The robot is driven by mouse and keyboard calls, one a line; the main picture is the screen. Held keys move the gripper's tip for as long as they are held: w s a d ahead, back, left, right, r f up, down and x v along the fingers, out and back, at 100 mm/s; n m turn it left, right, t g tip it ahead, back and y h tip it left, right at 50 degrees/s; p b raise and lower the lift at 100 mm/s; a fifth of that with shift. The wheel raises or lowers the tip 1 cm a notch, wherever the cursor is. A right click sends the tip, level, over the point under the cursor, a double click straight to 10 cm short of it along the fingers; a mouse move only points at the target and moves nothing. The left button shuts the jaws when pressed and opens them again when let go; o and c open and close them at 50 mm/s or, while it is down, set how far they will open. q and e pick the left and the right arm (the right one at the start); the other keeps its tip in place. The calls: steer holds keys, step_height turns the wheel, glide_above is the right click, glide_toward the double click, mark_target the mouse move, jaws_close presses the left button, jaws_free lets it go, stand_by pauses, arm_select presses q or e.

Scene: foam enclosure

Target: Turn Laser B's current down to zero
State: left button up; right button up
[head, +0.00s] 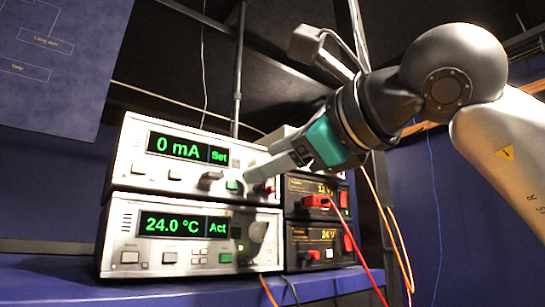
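A light grey controller (128,165) tops the left stack on the shelf, its green display (187,149) reading "0 mA" and "Set". I cannot read a label naming it Laser B. My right gripper (248,177) reaches in from the right, its grey finger at the right part of this controller's front, close to a lit green button (234,186). The finger hides whatever control is there, so I cannot tell whether it touches or grips a knob. My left gripper is not in view.
Below is a second grey controller (118,226) reading "24.0 °C" and "Act". Two black power supplies with red plugs (316,201) stand to its right, with red and orange cables (372,284) hanging in front. A blue panel (55,60) hangs at upper left. The blue shelf (50,285) is clear at left.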

steer(key=b+v, duration=0.3)
steer(key=v, duration=1.2)
steer(key=shift+b, duration=0.35)
steer(key=shift+f, duration=0.1)
